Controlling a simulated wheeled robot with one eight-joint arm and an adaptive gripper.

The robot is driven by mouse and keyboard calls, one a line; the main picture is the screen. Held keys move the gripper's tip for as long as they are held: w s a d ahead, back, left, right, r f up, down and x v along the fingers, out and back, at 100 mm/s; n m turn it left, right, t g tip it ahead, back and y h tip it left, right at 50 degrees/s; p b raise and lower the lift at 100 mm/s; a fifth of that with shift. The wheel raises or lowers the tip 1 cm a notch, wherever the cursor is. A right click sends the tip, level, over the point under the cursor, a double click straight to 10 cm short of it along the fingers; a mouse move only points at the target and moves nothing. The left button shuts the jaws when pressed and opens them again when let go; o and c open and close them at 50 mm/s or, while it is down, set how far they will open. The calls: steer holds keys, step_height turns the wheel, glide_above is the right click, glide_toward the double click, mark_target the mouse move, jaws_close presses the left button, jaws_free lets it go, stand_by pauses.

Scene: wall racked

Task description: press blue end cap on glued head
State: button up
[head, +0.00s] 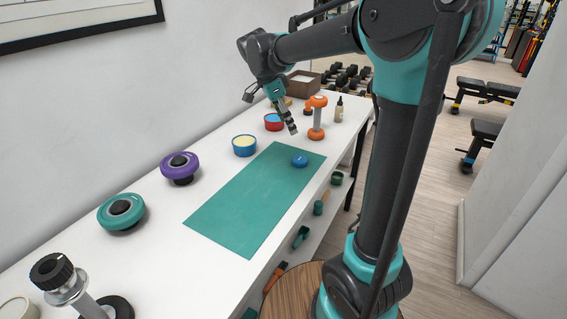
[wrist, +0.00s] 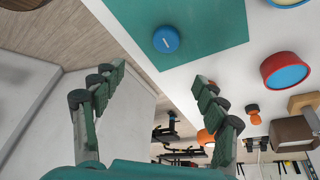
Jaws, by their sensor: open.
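The blue end cap (head: 300,160) is a small round disc lying on the green mat (head: 235,205), near its far right corner. It also shows in the wrist view (wrist: 166,39), beyond my fingertips and apart from them. An orange dumbbell (head: 317,118) stands upright on the white bench just past the mat; in the wrist view it is partly hidden by my right finger. I cannot make out glue on its head. My gripper (head: 291,128) is open and empty, in the air above the far end of the mat; its two spread fingers show in the wrist view (wrist: 160,80).
Blue-rimmed (head: 244,145) and red (head: 273,121) tubs stand left of the mat's far end. A dropper bottle (head: 339,108) and brown box (head: 303,84) stand farther back. Most of the mat is clear.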

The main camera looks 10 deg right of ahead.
mark_target(299, 158)
steer(key=shift+m, duration=0.5)
steer(key=x, duration=1)
steer(key=w+a+x, duration=0.1)
steer(key=x, duration=0.4)
steer(key=shift+f, duration=0.4)
steer(key=c, duration=1.1)
